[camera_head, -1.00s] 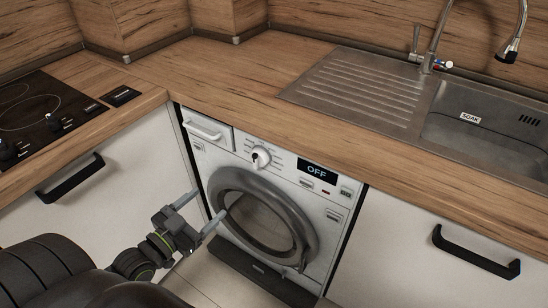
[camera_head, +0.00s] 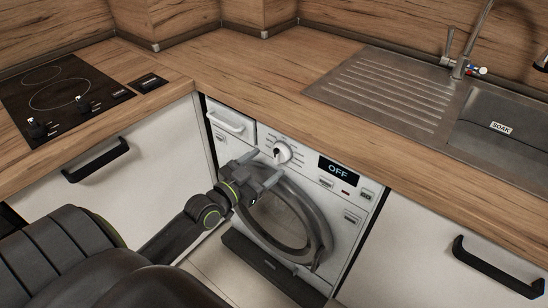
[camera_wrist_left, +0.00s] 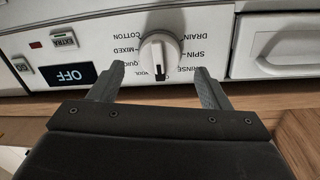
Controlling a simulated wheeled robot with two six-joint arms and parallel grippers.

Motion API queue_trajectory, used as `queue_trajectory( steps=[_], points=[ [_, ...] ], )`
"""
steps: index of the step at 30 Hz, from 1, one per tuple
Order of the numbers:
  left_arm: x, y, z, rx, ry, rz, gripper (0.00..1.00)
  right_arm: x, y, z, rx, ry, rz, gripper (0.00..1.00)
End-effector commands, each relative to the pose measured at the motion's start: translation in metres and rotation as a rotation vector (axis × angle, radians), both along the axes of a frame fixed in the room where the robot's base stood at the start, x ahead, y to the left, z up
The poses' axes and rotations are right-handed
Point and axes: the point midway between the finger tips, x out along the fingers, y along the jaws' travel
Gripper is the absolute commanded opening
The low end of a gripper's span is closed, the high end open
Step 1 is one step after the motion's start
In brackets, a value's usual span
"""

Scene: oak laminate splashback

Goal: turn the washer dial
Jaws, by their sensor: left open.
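The washer (camera_head: 345,218) is a white front-loader under the counter, with a dark round door (camera_head: 289,222) that is shut. Its white dial (camera_head: 282,152) sits on the upper panel, left of a black display (camera_head: 338,171) reading OFF. In the left wrist view the dial (camera_wrist_left: 159,54) shows upside down, ringed by labels such as COTTON, MIXED, QUICK, RINSE, SPIN and DRAIN. My left gripper (camera_head: 264,167) is open just below and left of the dial. In the wrist view its two fingers (camera_wrist_left: 156,78) lie either side of the dial, apart from it. My right gripper is not seen.
A detergent drawer (camera_head: 229,122) with a raised handle is left of the dial. The wooden countertop (camera_head: 235,65) overhangs the washer. A black cabinet handle (camera_head: 96,160) sticks out at left and another (camera_head: 497,268) at right. A hob (camera_head: 62,95) and sink (camera_head: 503,130) are above.

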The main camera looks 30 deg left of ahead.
Motion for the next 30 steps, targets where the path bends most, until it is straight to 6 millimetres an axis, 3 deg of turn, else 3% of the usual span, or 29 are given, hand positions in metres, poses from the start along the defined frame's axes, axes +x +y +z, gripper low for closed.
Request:
queue_trajectory(
  steps=[3, 9, 20, 30],
  points=[
    [0.019, -0.003, 0.001, -0.002, -0.003, -0.001, 0.71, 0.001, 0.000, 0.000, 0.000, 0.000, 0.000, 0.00],
    [0.037, -0.006, 0.000, 0.000, -0.001, 0.001, 0.71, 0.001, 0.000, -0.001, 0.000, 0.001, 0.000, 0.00],
    [0.042, -0.006, 0.000, 0.000, 0.000, 0.000, 0.71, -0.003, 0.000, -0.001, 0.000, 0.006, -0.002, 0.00],
    [0.041, -0.006, 0.000, 0.000, 0.000, 0.000, 0.29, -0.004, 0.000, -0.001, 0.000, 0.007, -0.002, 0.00]
  ],
)
